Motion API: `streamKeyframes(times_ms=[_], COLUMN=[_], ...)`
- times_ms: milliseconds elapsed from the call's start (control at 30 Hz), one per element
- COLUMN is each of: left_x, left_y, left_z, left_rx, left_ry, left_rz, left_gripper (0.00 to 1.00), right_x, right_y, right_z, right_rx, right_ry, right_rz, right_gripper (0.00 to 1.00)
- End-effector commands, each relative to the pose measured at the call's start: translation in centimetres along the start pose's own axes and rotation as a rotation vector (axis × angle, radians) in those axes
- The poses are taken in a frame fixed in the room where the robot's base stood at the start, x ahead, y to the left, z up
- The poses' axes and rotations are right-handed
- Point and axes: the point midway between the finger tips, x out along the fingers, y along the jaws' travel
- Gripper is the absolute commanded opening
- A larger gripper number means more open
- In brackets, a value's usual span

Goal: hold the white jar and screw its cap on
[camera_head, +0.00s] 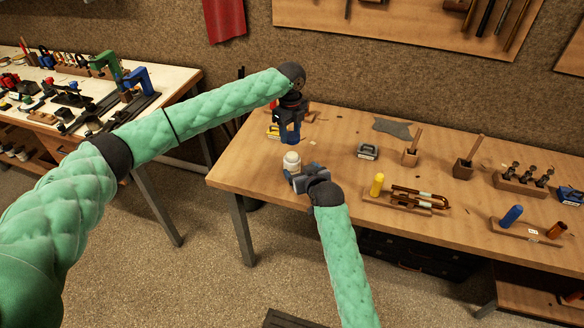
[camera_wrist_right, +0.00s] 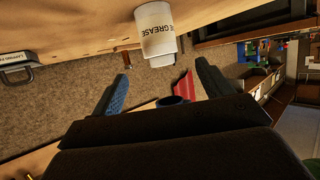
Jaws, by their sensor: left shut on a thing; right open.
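The white jar (camera_head: 292,163) stands upright on the workbench (camera_head: 240,172) near its left end. The right wrist view shows the jar (camera_wrist_right: 157,32) upside down, with its GREASE label and a narrower white end. My right gripper (camera_head: 302,175) is open just in front of the jar. In the right wrist view its two fingers (camera_wrist_right: 163,88) are apart with nothing between them, and the jar is beyond their tips. My left gripper (camera_head: 289,135) points down behind the jar and above it in the picture. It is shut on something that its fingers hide. I cannot make out the cap.
A yellow object (camera_head: 273,131) is beside my left gripper. A small metal block (camera_head: 368,151), a yellow-handled tool (camera_head: 377,184) and copper tubing on a board (camera_head: 410,203) lie to the right. The bench's front left corner is bare.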

Motion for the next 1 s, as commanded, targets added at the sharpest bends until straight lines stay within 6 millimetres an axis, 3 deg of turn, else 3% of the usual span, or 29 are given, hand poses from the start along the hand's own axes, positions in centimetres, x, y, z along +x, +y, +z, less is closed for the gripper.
streamKeyframes(times_ms=[400, 600, 1000], left_x=[0.0, 0.0, 0.0], left_y=[0.0, 0.0, 0.0], left_z=[0.0, 0.0, 0.0], left_rx=[0.000, 0.000, 0.000], left_ry=[0.000, 0.000, 0.000], left_rz=[0.000, 0.000, 0.000], left_gripper=[0.25, 0.25, 0.25], right_x=[6.7, 9.0, 10.1], right_y=[0.0, 0.0, 0.0], right_z=[0.0, 0.0, 0.1], right_rx=[0.001, 0.001, 0.001], right_ry=[-0.001, -0.001, -0.001], right_rz=[0.000, 0.000, 0.000], right_gripper=[0.79, 0.79, 0.79])
